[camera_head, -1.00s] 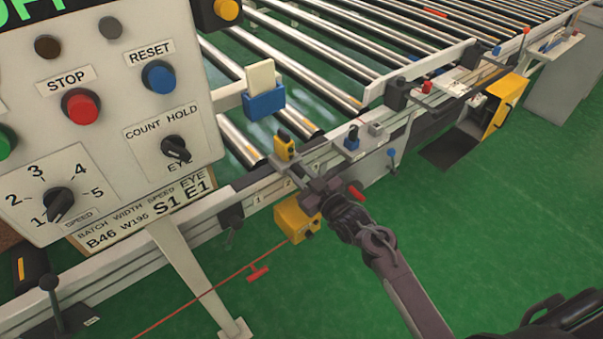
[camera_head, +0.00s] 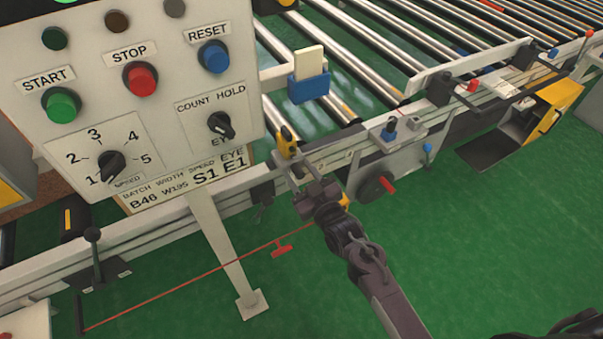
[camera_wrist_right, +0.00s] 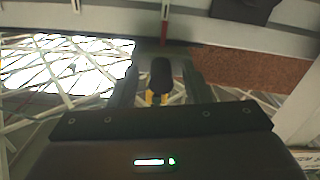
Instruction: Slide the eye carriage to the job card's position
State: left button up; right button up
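The eye carriage (camera_head: 287,140), a small yellow and black block, stands on the front rail of the conveyor, right of the control panel's post. My right gripper (camera_head: 297,170) is at the carriage from the front. In the wrist view a black knob with yellow under it (camera_wrist_right: 161,78) stands between my spread fingers, with a gap on each side. The job card (camera_head: 185,182) under the panel reads B46, W195, S1, E1. The rail's position marks near the carriage are hidden or too small to read. My left gripper is out of view.
The control panel (camera_head: 150,60) hangs at the left on a pale post (camera_head: 225,255). A blue holder with a pale card (camera_head: 308,85) is behind the carriage. A red cord (camera_head: 180,290) runs low in front. Green floor is clear at the lower right.

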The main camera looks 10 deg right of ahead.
jog(key=shift+s, duration=0.1)
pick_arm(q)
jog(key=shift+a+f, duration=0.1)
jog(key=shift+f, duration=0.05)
pick_arm(e)
jog(key=v, duration=0.7)
jog(key=shift+s+d, duration=0.15)
jog(key=shift+s, duration=0.15)
